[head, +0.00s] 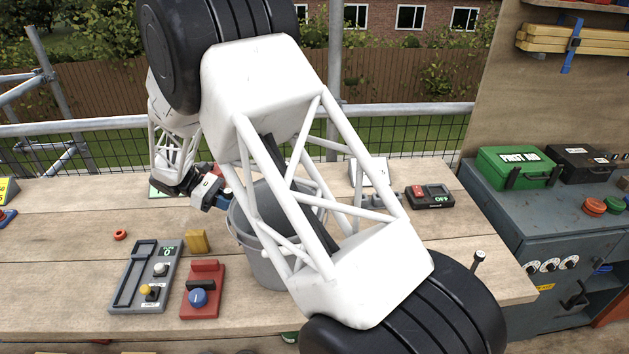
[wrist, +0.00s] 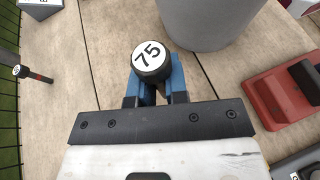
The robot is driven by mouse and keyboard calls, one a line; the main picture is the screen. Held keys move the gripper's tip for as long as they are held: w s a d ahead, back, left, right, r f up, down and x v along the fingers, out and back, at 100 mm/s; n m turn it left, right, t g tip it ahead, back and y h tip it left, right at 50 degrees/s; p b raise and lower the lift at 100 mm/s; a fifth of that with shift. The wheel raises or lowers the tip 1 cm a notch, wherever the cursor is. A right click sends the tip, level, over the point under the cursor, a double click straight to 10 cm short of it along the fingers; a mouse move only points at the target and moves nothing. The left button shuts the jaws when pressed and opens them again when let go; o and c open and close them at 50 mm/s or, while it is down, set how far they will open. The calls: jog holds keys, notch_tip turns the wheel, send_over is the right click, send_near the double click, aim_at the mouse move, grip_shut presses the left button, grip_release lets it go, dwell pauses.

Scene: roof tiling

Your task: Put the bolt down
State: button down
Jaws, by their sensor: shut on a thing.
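A bolt (wrist: 152,58) with a round black head and a white cap marked 75 is in the wrist view. My gripper (wrist: 155,88) has its blue fingers shut on this bolt just below the head. The shank is hidden under the head, so I cannot tell whether its tip touches the wooden bench (wrist: 95,50). In the head view my gripper (head: 222,200) is at the left side of the grey bucket (head: 265,262), above the bench, and the bolt cannot be made out there.
The bucket (wrist: 207,22) stands close ahead. A red switch block (head: 203,290), a grey panel (head: 143,277) and a yellow block (head: 198,241) lie in front. Another black-headed piece (wrist: 20,71) is at left in the wrist view. Bench boards left of the panel are mostly bare.

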jog(key=w+d+n+t+y, duration=0.3)
jog(key=d+n+y, duration=0.5)
jog(key=n, duration=0.3)
jog(key=w+d+f+n+t+y, duration=0.1)
jog(key=w+d+n+t+y, duration=0.2)
jog(key=d+n+y, duration=0.6)
jog(key=w+d+f+n+t+y, duration=0.1)
jog(key=w+d+n+t+y, duration=0.2)
jog(key=d+n+y, duration=0.6)
jog(key=d+n, duration=0.1)
jog(key=n, duration=0.5)
jog(key=shift+d, duration=0.25)
jog(key=shift+w+f, duration=0.1)
jog(key=shift+w, duration=0.1)
jog(key=w, duration=0.5)
jog(key=w+a+f, duration=0.1)
jog(key=w, duration=0.9)
jog(key=shift+w+a+f, duration=0.25)
jog(key=shift+w, duration=0.1)
jog(key=shift+f, duration=1.75)
